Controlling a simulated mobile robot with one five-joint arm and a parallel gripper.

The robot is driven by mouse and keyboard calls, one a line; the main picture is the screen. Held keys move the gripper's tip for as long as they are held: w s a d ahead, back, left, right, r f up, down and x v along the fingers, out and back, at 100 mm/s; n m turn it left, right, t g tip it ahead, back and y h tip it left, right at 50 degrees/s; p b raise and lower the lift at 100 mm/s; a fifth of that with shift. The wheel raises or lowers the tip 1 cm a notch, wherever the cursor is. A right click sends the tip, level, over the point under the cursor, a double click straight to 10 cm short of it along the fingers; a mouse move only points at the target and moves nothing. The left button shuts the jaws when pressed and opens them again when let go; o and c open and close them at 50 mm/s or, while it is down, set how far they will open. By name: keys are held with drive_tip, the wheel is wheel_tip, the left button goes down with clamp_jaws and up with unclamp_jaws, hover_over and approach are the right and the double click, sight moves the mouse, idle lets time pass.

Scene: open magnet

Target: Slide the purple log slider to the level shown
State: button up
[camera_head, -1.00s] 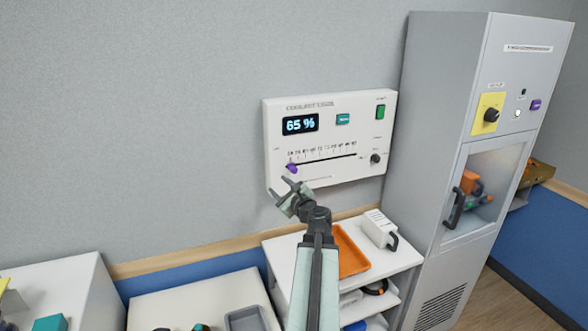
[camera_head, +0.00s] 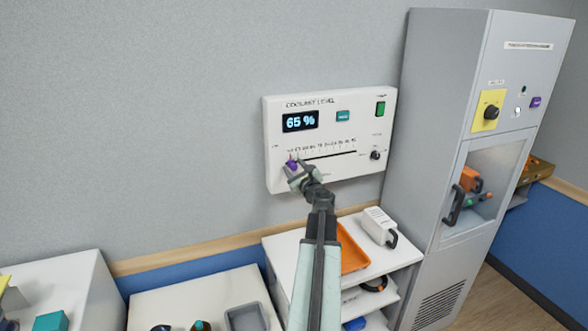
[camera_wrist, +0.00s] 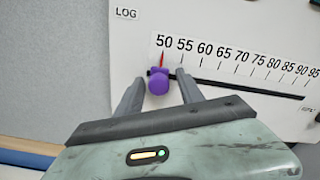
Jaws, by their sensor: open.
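The purple log slider (camera_wrist: 158,84) sits at the left end of its black track (camera_wrist: 240,88), and its red pointer is at the 50 mark in the wrist view. The scale on the white panel (camera_wrist: 280,30) runs from 50 up to 95 and beyond. In the head view the panel's display (camera_head: 300,121) reads 65 %. My gripper (camera_wrist: 158,92) is open, with one finger on each side of the purple knob. A small gap shows beside the left finger; contact at the right finger is unclear. In the head view my gripper (camera_head: 296,166) partly covers the slider (camera_head: 291,163).
The panel also has a teal button (camera_head: 343,116), a green switch (camera_head: 380,109) and a black knob (camera_head: 375,155). A grey cabinet (camera_head: 440,100) stands to the right. Below are an orange tray (camera_head: 353,255) and a white shelf unit (camera_head: 285,262).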

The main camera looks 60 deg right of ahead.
clamp_jaws()
idle(1.4)
